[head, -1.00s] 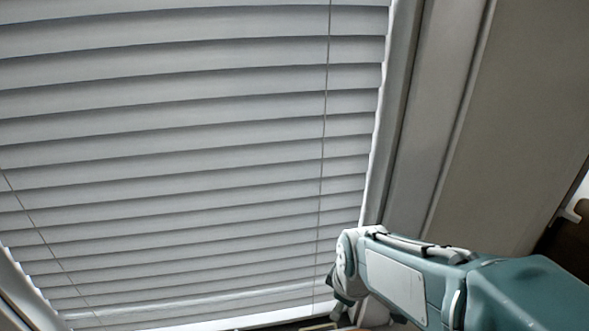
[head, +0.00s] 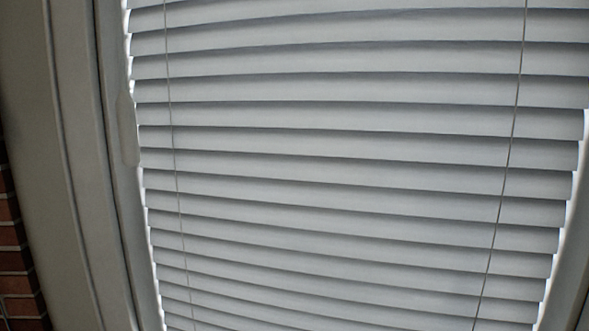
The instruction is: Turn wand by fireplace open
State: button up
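A window blind (head: 350,170) with grey-white horizontal slats fills most of the head view. Its slats are tilted nearly shut, with bright light only at the side edges. Two thin cords run down it, a left cord (head: 175,165) and a right cord (head: 508,150). I cannot make out a wand for certain. A pale elongated piece (head: 127,128) sits on the left side of the frame, and I cannot tell what it is. No fireplace opening shows. My gripper and arm are out of view.
A wide grey window frame (head: 75,170) stands at the left of the blind. Red brickwork (head: 18,255) shows at the lower left edge. Another frame edge (head: 570,270) is at the lower right. No floor or free room shows.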

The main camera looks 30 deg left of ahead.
aim_at(127, 127)
jog(key=k+l+u, duration=0.2)
jog(key=j+u, duration=0.2)
jog(key=u, duration=0.65)
jog(key=i+u, duration=0.1)
jog(key=u, duration=0.25)
jog(key=i+j+u, duration=0.1)
jog(key=u, duration=0.25)
jog(key=i+u, duration=0.15)
jog(key=u, duration=0.2)
jog(key=i+j+z, duration=0.2)
jog(key=k+j, duration=0.05)
jog(key=k, duration=0.05)
